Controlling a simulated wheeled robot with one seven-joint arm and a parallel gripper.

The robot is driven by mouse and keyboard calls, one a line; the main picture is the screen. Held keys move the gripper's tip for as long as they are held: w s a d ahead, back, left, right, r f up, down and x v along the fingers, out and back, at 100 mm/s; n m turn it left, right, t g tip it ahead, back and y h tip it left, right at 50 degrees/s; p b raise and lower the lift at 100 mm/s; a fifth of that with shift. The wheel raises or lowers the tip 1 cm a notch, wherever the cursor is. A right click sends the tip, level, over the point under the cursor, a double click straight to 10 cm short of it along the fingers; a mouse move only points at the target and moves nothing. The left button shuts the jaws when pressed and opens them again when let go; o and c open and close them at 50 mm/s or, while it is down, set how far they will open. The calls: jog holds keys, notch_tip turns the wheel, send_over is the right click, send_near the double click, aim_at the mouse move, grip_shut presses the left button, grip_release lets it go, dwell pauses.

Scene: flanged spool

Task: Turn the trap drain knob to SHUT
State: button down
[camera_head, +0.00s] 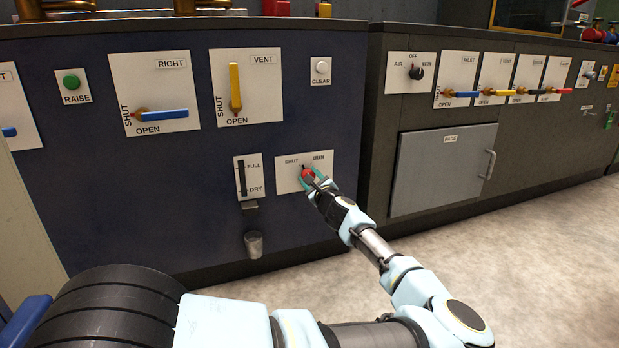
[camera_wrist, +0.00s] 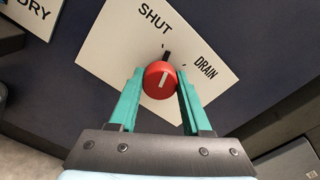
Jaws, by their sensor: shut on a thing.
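The red trap drain knob (camera_head: 307,174) sits on a white plate (camera_head: 284,184) low on the dark blue panel, marked SHUT at left and DRAIN at right. My gripper (camera_head: 311,177) reaches it from the lower right. In the wrist view the red knob (camera_wrist: 159,79) is between the teal fingers of my gripper (camera_wrist: 159,82), which are shut on its sides. The knob's black pointer and white line aim up near the SHUT tick, slightly toward the DRAIN side. The knob's base is partly hidden behind its red face.
Left of the plate is a FULL/DRY level gauge (camera_head: 241,179), with a small metal cup (camera_head: 253,244) below. The blue RIGHT handle (camera_head: 162,114) and yellow VENT handle (camera_head: 235,87) are above. A grey cabinet door (camera_head: 440,170) is at right, with open floor in front.

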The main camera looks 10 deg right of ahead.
jog(key=shift+n, duration=1.3)
jog(key=shift+a+n, duration=0.1)
jog(key=shift+n, duration=0.2)
jog(key=shift+c, duration=1.8)
grip_release()
jog(key=s+d+p, duration=0.1)
jog(key=s+p, duration=0.2)
jog(key=s, duration=0.7)
jog(key=shift+s+d, duration=0.25)
jog(key=shift+s, duration=0.1)
